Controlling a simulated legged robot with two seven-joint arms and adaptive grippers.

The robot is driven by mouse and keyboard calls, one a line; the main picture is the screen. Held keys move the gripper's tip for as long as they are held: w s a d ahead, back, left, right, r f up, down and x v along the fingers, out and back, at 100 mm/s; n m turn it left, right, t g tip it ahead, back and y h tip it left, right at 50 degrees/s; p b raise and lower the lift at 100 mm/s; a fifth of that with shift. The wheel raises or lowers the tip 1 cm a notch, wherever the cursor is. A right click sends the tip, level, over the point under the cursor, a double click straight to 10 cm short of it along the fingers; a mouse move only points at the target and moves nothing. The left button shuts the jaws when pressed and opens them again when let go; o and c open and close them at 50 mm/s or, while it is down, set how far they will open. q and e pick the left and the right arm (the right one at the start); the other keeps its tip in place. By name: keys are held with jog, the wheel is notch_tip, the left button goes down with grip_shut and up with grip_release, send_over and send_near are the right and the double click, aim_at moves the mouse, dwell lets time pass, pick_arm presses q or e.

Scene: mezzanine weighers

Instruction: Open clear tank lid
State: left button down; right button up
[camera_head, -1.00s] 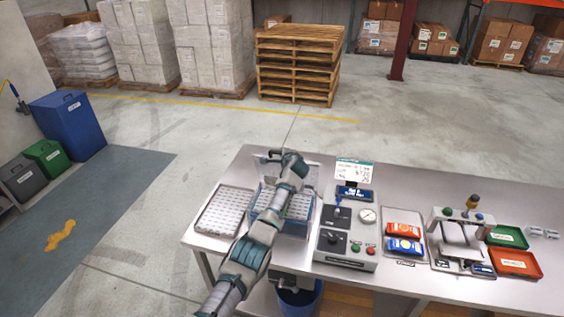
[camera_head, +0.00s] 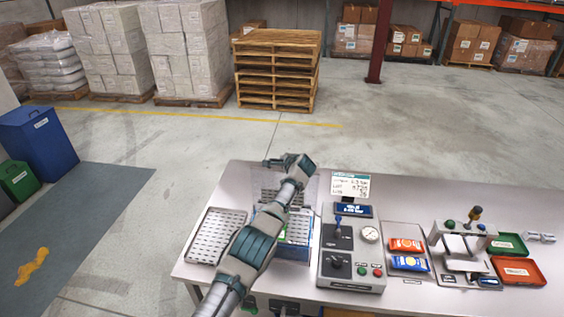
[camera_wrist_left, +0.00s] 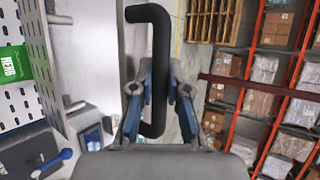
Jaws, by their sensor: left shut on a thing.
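The clear tank (camera_head: 301,251) is a see-through bluish box on the steel bench, left of the control box. Its clear lid (camera_head: 309,193) stands raised along the tank's back side. My left gripper (camera_head: 270,163) is at the lid's upper edge, with my arm crossing in front of the tank. In the left wrist view its two fingers (camera_wrist_left: 159,82) are shut on the black bar handle (camera_wrist_left: 150,14). A green labelled item (camera_wrist_left: 13,65) shows beside a perforated metal surface there. My arm hides part of the tank and lid. My right gripper is not in view.
A perforated tray (camera_head: 215,237) lies left of the tank. A control box (camera_head: 350,268) with knobs and a gauge stands close on the right, with a sign (camera_head: 349,185) behind it. Orange and blue packets (camera_head: 408,254) lie further right. Open floor lies behind the bench.

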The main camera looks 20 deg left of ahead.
pick_arm(q)
jog(key=shift+s+f, duration=0.1)
jog(key=c, duration=1.1)
grip_release()
jog(key=shift+c, duration=0.2)
jog(key=shift+a, duration=0.1)
jog(key=shift+s+d+r, duration=0.2)
jog(key=shift+d+r, duration=0.15)
jog(key=shift+d, duration=0.1)
jog(key=v, duration=1)
jog(key=shift+s+d, duration=0.2)
jog(key=shift+s, duration=0.2)
jog(key=shift+r, duration=0.1)
